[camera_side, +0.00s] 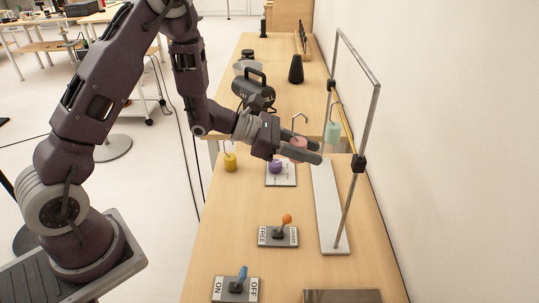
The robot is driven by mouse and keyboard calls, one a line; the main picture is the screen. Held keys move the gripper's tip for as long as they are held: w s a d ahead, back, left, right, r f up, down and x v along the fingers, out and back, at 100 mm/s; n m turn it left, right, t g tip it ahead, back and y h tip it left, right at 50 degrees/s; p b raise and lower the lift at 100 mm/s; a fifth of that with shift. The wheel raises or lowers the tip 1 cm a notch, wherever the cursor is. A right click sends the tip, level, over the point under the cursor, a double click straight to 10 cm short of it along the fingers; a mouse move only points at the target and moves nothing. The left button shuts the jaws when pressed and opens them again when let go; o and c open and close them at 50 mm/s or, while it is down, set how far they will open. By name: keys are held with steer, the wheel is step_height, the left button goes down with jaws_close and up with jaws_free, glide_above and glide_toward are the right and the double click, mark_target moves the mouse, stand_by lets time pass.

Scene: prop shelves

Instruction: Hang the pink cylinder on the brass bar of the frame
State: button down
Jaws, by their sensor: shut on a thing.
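The pink cylinder (298,153) has a wire hook (300,122) rising from its top. My gripper (312,152) is shut on it and holds it above the table, to the left of the frame; the fingers hide part of it. The metal frame (374,105) stands upright on a long white base (327,215). Its brass bar (344,122) runs between two black clamps on the posts. A mint-green cylinder (332,133) hangs by the bar. The pink cylinder's hook is apart from the bar in this view.
A yellow cylinder with a hook (230,162) stands left of my gripper. Two lever switches, orange (286,219) and blue (242,273), are in front.

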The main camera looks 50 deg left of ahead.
steer(key=d+r+x, duration=0.1)
steer(key=x, duration=0.9)
steer(key=shift+r, duration=0.4)
steer(key=shift+s+d, duration=0.1)
steer(key=c, duration=0.9)
jaws_free()
